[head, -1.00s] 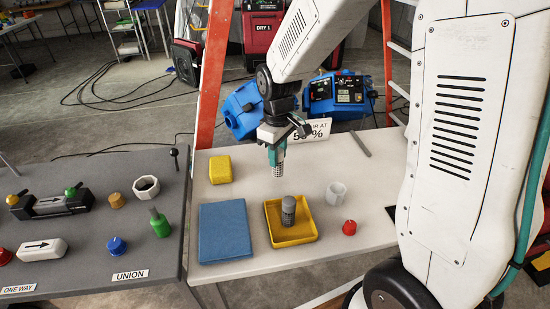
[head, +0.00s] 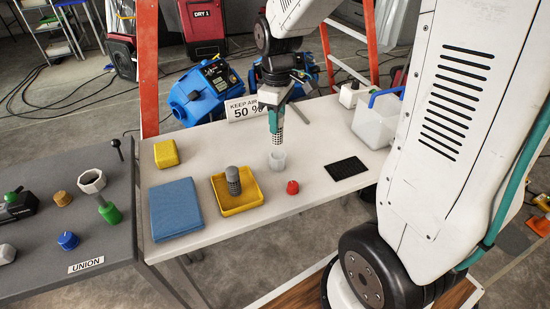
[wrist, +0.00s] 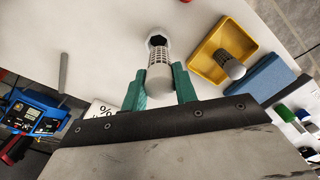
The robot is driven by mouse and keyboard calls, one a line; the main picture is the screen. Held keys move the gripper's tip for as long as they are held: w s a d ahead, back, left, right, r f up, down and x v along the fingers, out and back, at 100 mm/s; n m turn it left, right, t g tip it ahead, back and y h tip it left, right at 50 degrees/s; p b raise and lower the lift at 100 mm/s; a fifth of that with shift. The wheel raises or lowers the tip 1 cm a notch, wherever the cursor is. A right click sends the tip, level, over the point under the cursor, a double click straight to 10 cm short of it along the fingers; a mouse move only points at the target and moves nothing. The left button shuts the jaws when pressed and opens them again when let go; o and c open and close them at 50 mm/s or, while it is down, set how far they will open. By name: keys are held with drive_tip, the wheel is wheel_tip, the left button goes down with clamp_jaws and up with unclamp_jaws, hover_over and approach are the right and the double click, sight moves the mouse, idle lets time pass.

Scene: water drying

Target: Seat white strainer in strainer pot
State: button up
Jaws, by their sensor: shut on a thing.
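My gripper (head: 275,122) is shut on the white strainer, with its teal fingers around the upper part. The strainer (head: 278,140) hangs upright, with its dark-holed lattice end pointing down. The strainer pot (head: 277,161), a small pale translucent cup, stands on the white table right under it. In the head view the strainer's lower end is at or just above the pot's rim; I cannot tell if it has entered. In the wrist view the strainer (wrist: 159,72) shows between the fingers (wrist: 160,88), and the pot (wrist: 158,36) shows beyond its lattice end.
A yellow tray (head: 254,204) holding a dark grey cylinder (head: 233,181) is left of the pot. A red knob (head: 292,187) stands close in front. A black mat (head: 347,168) and clear bin (head: 377,125) lie right. A blue cloth (head: 176,208) and yellow sponge (head: 166,154) lie left.

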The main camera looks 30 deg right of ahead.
drive_tip(key=f, duration=0.9)
drive_tip(key=shift+d+f, duration=0.15)
drive_tip(key=shift+d, duration=0.05)
drive_tip(key=shift+f, duration=0.2)
drive_tip(key=o, duration=1)
drive_tip(key=shift+c, duration=0.2)
